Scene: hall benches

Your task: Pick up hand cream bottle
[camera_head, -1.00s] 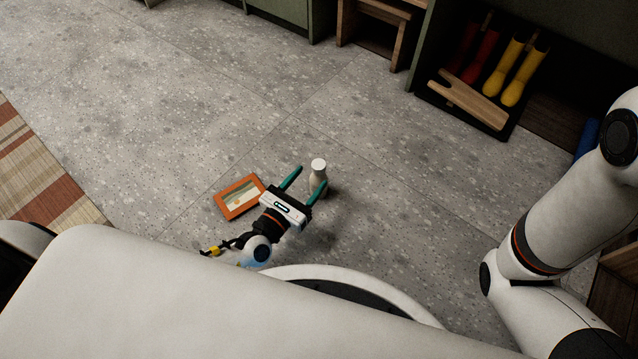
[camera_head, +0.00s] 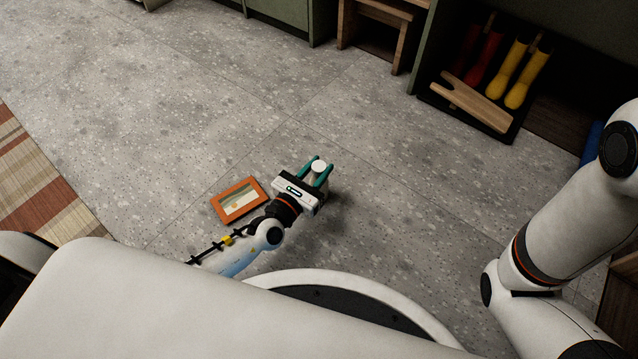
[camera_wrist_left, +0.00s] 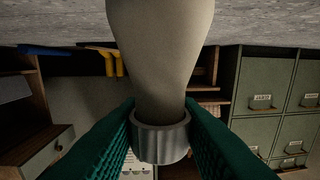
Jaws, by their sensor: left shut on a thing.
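The hand cream bottle (camera_head: 319,167) is pale, with a white top, and stands over the grey floor in the head view. In the left wrist view the bottle (camera_wrist_left: 162,50) fills the upper middle, with a ribbed grey collar (camera_wrist_left: 160,140) at its narrow end. My left gripper (camera_head: 317,172) has its teal fingers on both sides of the bottle and is shut on it. I cannot tell whether the bottle touches the floor. The right gripper is not in view; a white arm of mine shows at the right.
An orange-framed picture (camera_head: 240,200) lies on the floor just left of my left gripper. A striped rug (camera_head: 40,190) is at the left. A rack with red and yellow boots (camera_head: 525,75) and a wooden bench (camera_head: 385,30) stand at the back. The floor between is clear.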

